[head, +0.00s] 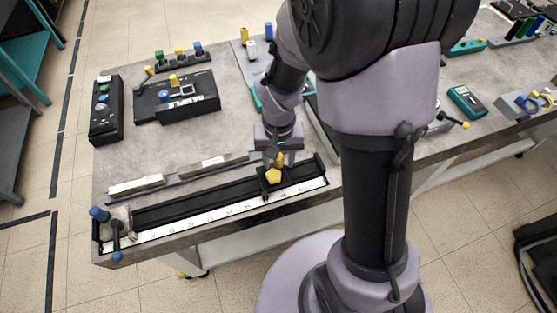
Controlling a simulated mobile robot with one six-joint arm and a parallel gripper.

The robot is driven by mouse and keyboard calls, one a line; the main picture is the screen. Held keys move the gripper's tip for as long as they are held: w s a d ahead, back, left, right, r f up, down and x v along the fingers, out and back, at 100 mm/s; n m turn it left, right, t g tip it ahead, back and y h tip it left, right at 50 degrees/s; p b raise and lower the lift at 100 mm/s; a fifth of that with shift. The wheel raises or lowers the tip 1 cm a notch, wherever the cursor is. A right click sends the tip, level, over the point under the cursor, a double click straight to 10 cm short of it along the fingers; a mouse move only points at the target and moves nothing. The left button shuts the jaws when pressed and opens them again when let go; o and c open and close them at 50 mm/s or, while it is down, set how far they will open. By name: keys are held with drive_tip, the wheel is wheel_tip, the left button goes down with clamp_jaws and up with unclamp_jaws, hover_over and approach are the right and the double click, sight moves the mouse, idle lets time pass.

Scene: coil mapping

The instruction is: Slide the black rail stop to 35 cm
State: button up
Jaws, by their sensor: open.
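The black rail (190,209) lies along the front edge of the grey bench, with a white scale (180,232) with dark marks on its near side. The black rail stop (264,185) sits on the rail toward its right end and carries a yellow knob (274,175). The scale numbers are too small to read. My gripper (277,161) points down at the stop, with its fingers close around or just above the yellow knob. It is open. I cannot tell whether the fingers touch the knob.
A blue-handled clamp or crank (112,230) stands at the rail's left end. Long grey bars (182,174) lie just behind the rail. A black box labelled SAMPLE (176,98) and a black control box (105,112) stand farther back. Bare bench lies between them.

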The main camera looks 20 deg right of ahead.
clamp_jaws()
drive_tip(key=shift+a, duration=0.1)
idle(1.3)
